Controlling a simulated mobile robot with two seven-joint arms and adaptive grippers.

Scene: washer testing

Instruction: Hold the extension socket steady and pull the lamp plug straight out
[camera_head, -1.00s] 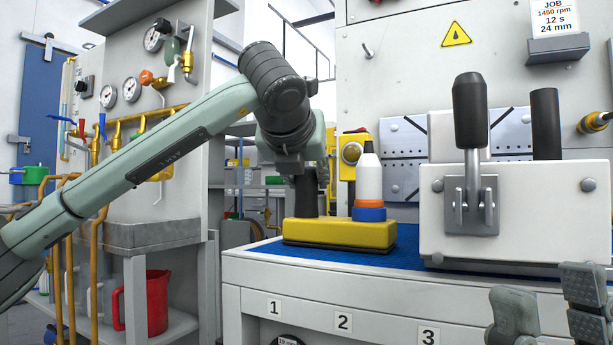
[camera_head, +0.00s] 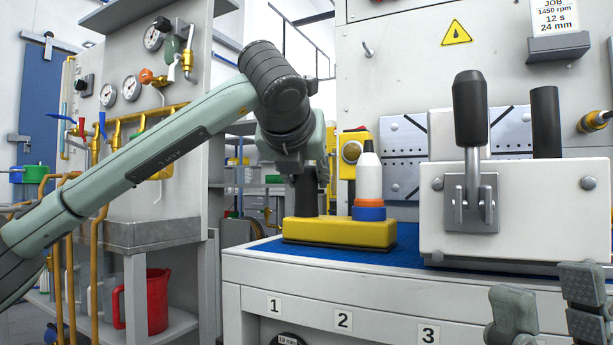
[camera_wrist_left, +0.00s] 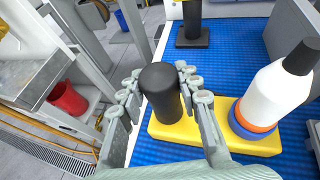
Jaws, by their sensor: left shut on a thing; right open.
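A yellow block (camera_head: 340,232) lies on the blue mat, and it also shows in the left wrist view (camera_wrist_left: 265,148). A black upright cylinder (camera_wrist_left: 162,88) stands at one end of it. I cannot tell for sure which parts are the extension socket and the lamp plug. My left gripper (camera_wrist_left: 158,82) is shut on the black cylinder, fingers on both sides. My right gripper (camera_head: 549,302) is open and empty at the bottom right, in front of the bench.
The blue mat (camera_head: 270,247) covers the bench top. A white machine with a black-handled lever (camera_head: 470,110) stands close on the right. A yellow box with a round knob (camera_head: 352,150) is behind. A red jug (camera_head: 157,303) sits on a low shelf at left.

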